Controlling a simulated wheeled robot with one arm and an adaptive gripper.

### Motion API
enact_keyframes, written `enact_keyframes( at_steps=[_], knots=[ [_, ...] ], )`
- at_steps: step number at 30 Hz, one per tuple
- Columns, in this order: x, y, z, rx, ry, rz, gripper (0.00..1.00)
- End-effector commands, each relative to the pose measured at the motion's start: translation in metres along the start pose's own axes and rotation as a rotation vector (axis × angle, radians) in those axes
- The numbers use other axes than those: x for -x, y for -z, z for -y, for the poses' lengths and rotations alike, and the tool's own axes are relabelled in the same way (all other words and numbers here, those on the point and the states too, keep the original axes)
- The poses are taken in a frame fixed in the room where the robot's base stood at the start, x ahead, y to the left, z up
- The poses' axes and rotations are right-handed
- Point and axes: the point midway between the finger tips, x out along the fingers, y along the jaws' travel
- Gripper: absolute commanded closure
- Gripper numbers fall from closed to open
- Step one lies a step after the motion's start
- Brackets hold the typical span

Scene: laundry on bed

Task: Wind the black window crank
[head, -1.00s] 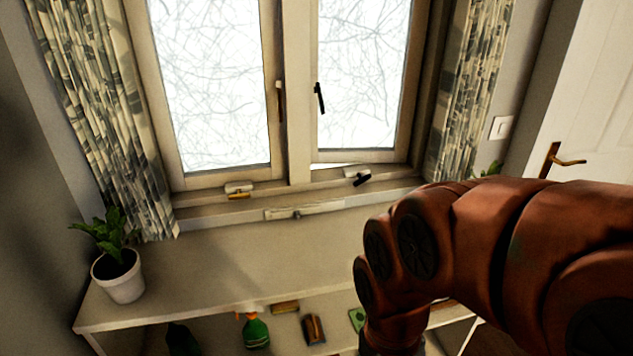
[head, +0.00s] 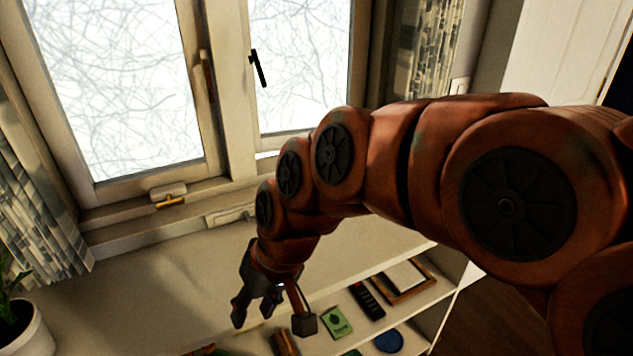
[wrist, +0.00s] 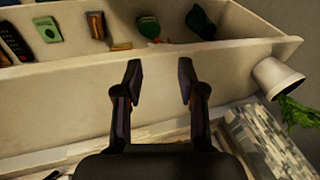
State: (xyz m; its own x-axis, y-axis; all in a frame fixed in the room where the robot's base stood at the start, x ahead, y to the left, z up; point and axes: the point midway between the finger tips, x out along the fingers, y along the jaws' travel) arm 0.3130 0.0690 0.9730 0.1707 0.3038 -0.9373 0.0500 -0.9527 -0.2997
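The black window crank is hidden in the head view, where my arm covers the right part of the sill. A small dark shape (wrist: 52,175) at the bottom left edge of the wrist view may be it, but I cannot tell. My gripper (head: 272,314) hangs over the white shelf unit below the window, fingers pointing down. In the wrist view, my gripper (wrist: 160,78) has its two fingers apart with nothing between them. A white crank base with an orange handle (head: 170,201) sits on the sill under the left window pane.
A black window handle (head: 259,69) and a red-brown one (head: 207,76) are on the frames. The shelf (head: 150,285) top is clear. Below it lie a green packet (head: 337,322) and a remote (head: 367,301). A potted plant (head: 25,325) stands left.

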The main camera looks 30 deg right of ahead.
Motion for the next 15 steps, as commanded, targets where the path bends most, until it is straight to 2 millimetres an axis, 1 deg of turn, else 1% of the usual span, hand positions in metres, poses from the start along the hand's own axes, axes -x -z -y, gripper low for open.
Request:
enact_keyframes(
  at_steps=[1, 5, 6, 8, 9, 11, 15],
  knots=[
    [-0.020, 0.015, 0.000, -0.001, 0.041, -0.052, 0.60],
    [-0.032, 0.059, 0.007, -0.012, 0.136, -0.186, 0.60],
    [-0.034, 0.072, 0.008, -0.019, 0.163, -0.230, 0.60],
    [-0.036, 0.091, 0.008, -0.031, 0.202, -0.293, 0.60],
    [-0.035, 0.105, 0.006, -0.040, 0.227, -0.339, 0.60],
    [-0.035, 0.125, 0.002, -0.059, 0.262, -0.406, 0.60],
    [-0.031, 0.167, -0.015, -0.111, 0.333, -0.558, 0.60]
  ],
)
